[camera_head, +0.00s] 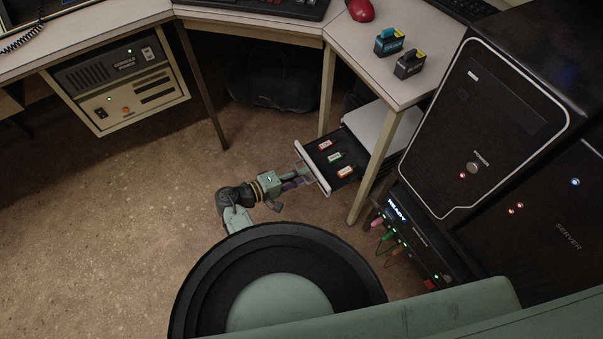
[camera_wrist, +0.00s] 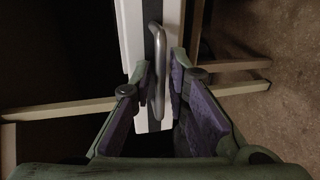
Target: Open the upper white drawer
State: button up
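The upper white drawer (camera_head: 312,168) stands pulled out from the white cabinet (camera_head: 378,127) under the desk's right wing. Its dark inside shows, with several small labelled red, green and orange items in it. My gripper (camera_head: 300,180) is at the drawer's front. In the wrist view the drawer's white front (camera_wrist: 132,35) runs up the picture, and its grey metal bar handle (camera_wrist: 157,75) lies between my two purple-padded fingers (camera_wrist: 162,85). The fingers are apart, with a narrow gap showing on the handle's right side. Contact on the left side is unclear.
A desk leg (camera_head: 376,165) stands close to the drawer's right side. A black server tower (camera_head: 480,130) and a small cabled box (camera_head: 415,245) stand to the right. A dark bag (camera_head: 272,80) lies under the desk. The floor (camera_head: 110,220) at left is clear.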

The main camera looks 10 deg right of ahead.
jog(key=v, duration=1.1)
jog(key=shift+a, duration=0.3)
